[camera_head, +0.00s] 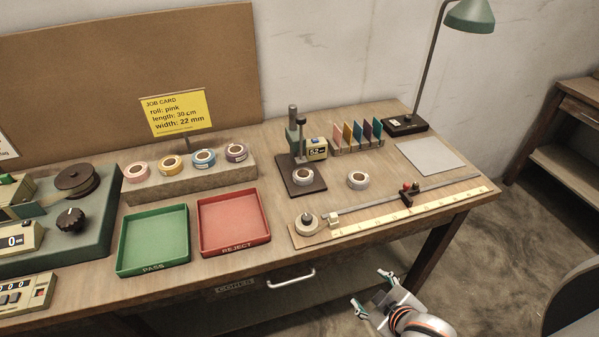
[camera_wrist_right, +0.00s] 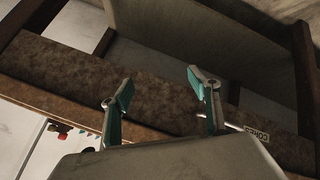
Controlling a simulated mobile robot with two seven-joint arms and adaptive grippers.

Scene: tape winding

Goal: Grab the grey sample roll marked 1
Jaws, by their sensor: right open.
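Three pale grey-white rolls show in the head view. One roll (camera_head: 358,180) lies flat on the bare table, one (camera_head: 303,177) is on the dark base of the gauge stand (camera_head: 294,145), and one (camera_head: 306,223) is at the left end of the ruler board (camera_head: 420,209). I cannot read a number on any of them. My right gripper (camera_head: 371,289) is open and empty, in front of the table's front edge and well apart from the rolls. Its two teal-padded fingers also show spread in the right wrist view (camera_wrist_right: 160,76). My left gripper is not in view.
Green PASS tray (camera_head: 152,268) and red REJECT tray (camera_head: 236,250) stand left of the ruler board. A drawer handle (camera_head: 291,279) juts from the front. A lamp (camera_head: 470,16) and grey mat (camera_head: 430,156) are at right.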

